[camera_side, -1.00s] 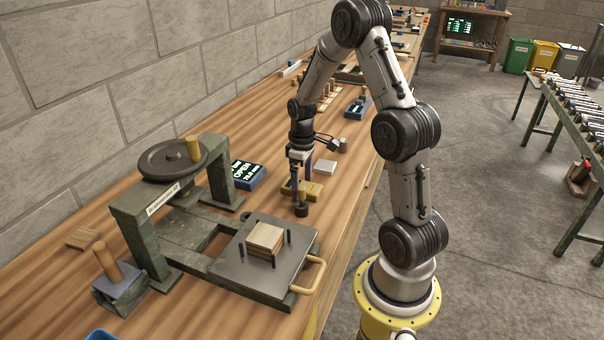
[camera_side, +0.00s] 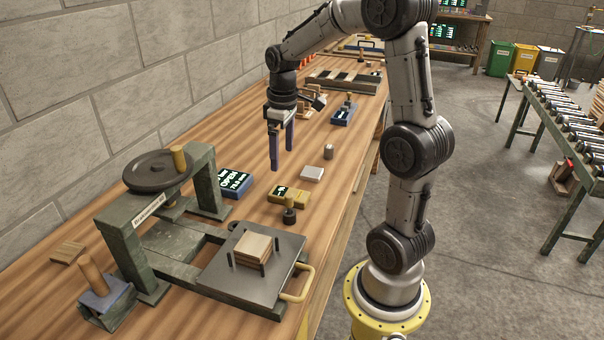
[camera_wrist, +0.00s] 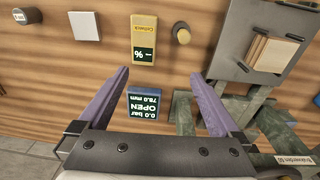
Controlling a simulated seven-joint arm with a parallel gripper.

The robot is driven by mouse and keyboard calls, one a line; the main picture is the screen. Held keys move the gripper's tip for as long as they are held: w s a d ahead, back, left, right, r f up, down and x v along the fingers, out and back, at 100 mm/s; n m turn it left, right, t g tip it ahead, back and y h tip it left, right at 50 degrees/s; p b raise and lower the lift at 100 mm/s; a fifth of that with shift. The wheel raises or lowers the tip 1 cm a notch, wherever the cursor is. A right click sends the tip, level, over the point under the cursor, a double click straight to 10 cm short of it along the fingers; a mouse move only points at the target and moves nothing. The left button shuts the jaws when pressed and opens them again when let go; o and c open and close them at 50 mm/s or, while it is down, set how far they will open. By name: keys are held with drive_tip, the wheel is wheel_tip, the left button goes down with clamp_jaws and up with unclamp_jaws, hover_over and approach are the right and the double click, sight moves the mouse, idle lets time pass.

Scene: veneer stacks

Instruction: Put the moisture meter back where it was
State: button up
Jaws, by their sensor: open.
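The moisture meter is the yellow handheld device (camera_side: 288,195) with a dark display, lying flat on the bench. It also shows in the wrist view (camera_wrist: 144,29), where its display reads "-- %". My gripper (camera_side: 281,168) is raised above the bench, behind the meter and apart from it. Its two purple fingers are spread with nothing between them. In the wrist view the gripper (camera_wrist: 160,75) shows the meter beyond its fingertips.
A dark round piece with a tan knob (camera_side: 290,213) stands close beside the meter. A white square block (camera_side: 312,174) and a grey cylinder (camera_side: 328,152) lie behind it. A blue display box (camera_side: 235,183) and a press with a metal plate (camera_side: 227,271) are nearby.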

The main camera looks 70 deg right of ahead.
drive_tip(key=s+a+r+t, duration=0.2)
drive_tip(key=s+a, duration=0.4)
drive_tip(key=a, duration=0.3)
drive_tip(key=s+a+r+t, duration=0.3)
drive_tip(key=s+a, duration=0.4)
drive_tip(key=a, duration=0.3)
drive_tip(key=shift+s+r, duration=0.15)
drive_tip(key=shift+s, duration=0.05)
